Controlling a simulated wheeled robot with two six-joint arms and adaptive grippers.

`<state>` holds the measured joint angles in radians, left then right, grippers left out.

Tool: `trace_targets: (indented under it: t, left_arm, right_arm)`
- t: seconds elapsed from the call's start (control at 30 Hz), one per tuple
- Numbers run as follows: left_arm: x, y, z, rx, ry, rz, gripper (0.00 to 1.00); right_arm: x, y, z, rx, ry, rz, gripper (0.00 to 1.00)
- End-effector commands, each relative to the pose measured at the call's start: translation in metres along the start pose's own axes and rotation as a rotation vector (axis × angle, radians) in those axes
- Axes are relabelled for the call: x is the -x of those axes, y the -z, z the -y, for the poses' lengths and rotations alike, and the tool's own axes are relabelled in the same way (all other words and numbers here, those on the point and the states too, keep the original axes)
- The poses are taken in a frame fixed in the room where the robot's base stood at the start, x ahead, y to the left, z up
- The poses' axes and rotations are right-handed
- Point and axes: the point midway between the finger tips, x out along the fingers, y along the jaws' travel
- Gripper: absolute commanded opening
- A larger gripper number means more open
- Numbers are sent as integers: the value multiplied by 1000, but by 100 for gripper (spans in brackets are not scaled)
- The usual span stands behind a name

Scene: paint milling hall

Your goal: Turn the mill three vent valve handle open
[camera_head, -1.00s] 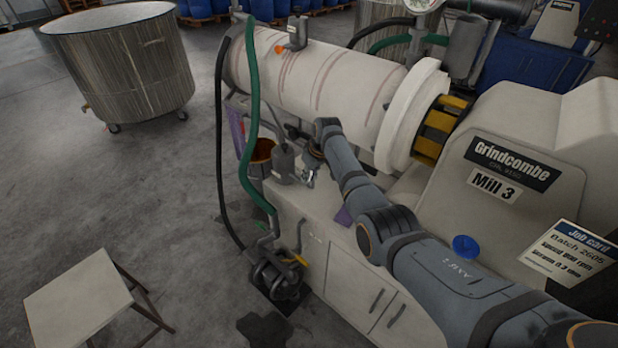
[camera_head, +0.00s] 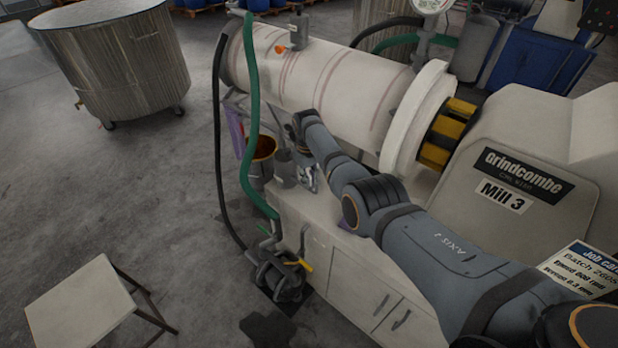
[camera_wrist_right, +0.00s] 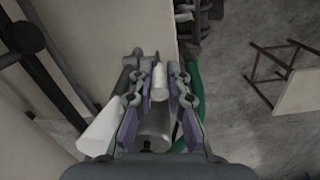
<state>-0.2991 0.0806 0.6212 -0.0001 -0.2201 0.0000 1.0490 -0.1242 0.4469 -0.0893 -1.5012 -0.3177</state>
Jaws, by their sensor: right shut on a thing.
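No label shows which valve is the vent valve. My right gripper (camera_head: 307,177) is below the drum, beside its near side, apart from that fitting. In the right wrist view my right gripper (camera_wrist_right: 160,95) is closed around a pale cylindrical piece (camera_wrist_right: 160,82). A grey metal cylinder (camera_wrist_right: 155,125) shows below it. My left gripper is out of view.
A bucket with a rust-coloured inside (camera_head: 264,148) and a green hose (camera_head: 250,110) are left of my right gripper. A pump with a yellow handle (camera_head: 297,264) is on the floor. A stool (camera_head: 82,305) and a large metal tub (camera_head: 118,65) stand left, with clear floor between.

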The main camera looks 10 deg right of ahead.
Motion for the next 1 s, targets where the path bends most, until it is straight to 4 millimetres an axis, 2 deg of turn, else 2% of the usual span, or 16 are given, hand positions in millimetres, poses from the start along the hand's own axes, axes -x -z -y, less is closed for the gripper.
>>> trace_targets:
  t: [0.1,0.13,0.3,0.57,0.67,0.77,1.0]
  left_arm:
    - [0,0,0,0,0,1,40]
    - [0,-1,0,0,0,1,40]
    - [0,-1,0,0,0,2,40]
    - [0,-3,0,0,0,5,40]
    - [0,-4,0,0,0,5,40]
    - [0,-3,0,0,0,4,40]
    - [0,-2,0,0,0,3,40]
  right_arm:
    - [0,0,0,0,1,1,0]
    - [0,0,0,0,1,2,16]
    - [0,0,0,0,1,1,38]
    - [0,0,0,0,1,0,38]
    - [6,1,0,0,0,-1,38]
    - [21,1,0,0,0,-3,38]
    - [80,1,0,1,0,-4,38]
